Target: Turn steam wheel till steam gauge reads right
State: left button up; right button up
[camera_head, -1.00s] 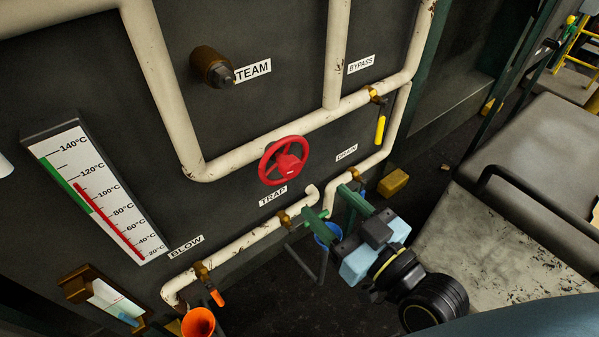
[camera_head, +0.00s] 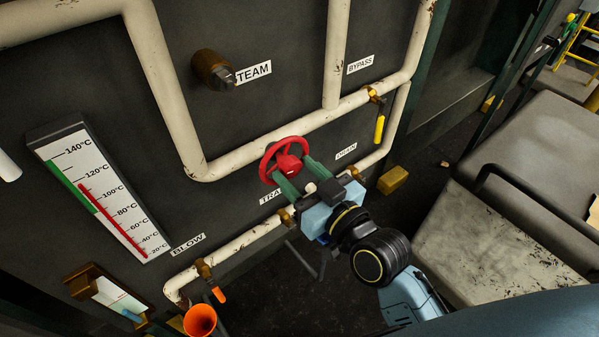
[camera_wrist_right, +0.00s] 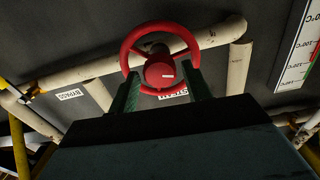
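A red handwheel (camera_head: 285,147) sits on the panel above the partly hidden TRAP label (camera_head: 270,196). My right gripper (camera_head: 291,168) is open, its two green fingers at the wheel's lower part. In the right wrist view the red wheel (camera_wrist_right: 162,70) is ahead, with the fingertips on either side of its hub; contact is unclear. A brown stem (camera_head: 213,70) beside the label reading TEAM carries no wheel. The thermometer-like gauge (camera_head: 125,215) has a red column ending between 100 and 120 °C, beside a green band. My left gripper is not in view.
Cream pipes (camera_head: 165,85) frame the wheel. A yellow-handled valve (camera_head: 379,128) is to its right and an orange-handled one (camera_head: 218,294) lower left. An orange funnel (camera_head: 200,320) stands at the bottom. A grey seat or bench (camera_head: 540,150) is at right.

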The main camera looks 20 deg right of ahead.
jog(key=c, duration=0.7)
jog(key=m+p, duration=0.1)
jog(key=p, duration=0.1)
jog(key=shift+r+m+p, duration=0.25)
jog(key=shift+m+p, duration=0.1)
jog(key=shift+m, duration=0.05)
jog(key=shift+c, duration=0.2)
jog(key=shift+f+m+p, duration=0.15)
jog(key=shift+m+p, duration=0.55)
jog(key=shift+m, duration=0.1)
jog(key=o, duration=1)
jog(key=shift+f, duration=0.1)
